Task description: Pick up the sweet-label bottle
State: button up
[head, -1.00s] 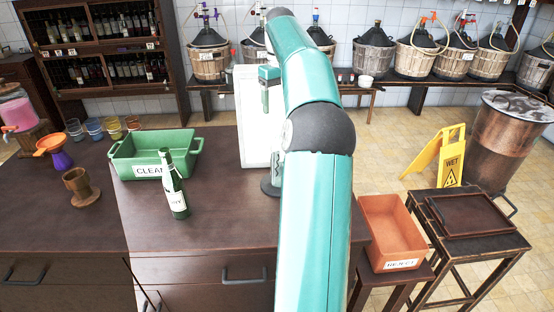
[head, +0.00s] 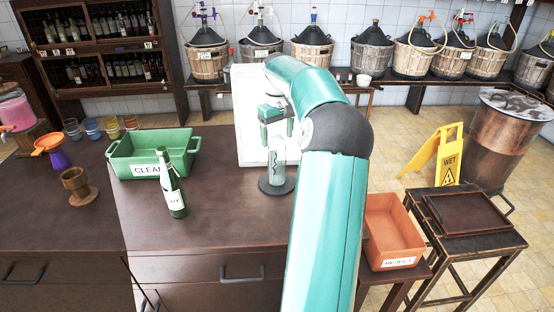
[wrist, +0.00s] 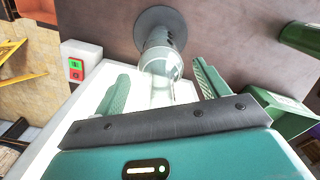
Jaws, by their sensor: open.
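A clear, pale bottle-like thing (head: 277,168) with a dark wavy mark stands upright on a dark round base (head: 262,186), before a white panel. I cannot read a sweet label on it. My gripper (head: 277,133) is open just above it. In the wrist view, the clear thing (wrist: 160,68) lies between the spread fingers of my gripper (wrist: 162,82), with no visible grip on it. A dark green bottle (head: 171,184) stands on the counter to the left; its white label seems to end in "RY".
A green bin (head: 130,171) marked "CLEA…" stands behind the green bottle. An orange "REJECT" bin (head: 397,262) is at right. The white panel (head: 250,140) stands close behind my gripper; a box with green and red buttons (wrist: 75,68) is beside it.

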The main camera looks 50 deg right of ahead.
jog(key=shift+c, duration=0.4)
grip_shut()
jog(key=shift+w+r, duration=0.1)
jog(key=shift+r, duration=0.05)
jog(key=shift+r, duration=0.5)
jog(key=s+a+r, duration=0.6)
jog(key=a+r, duration=0.5)
jog(key=a, duration=0.1)
jog(key=shift+s+a+r, duration=0.15)
jog(key=shift+a+r, duration=0.2)
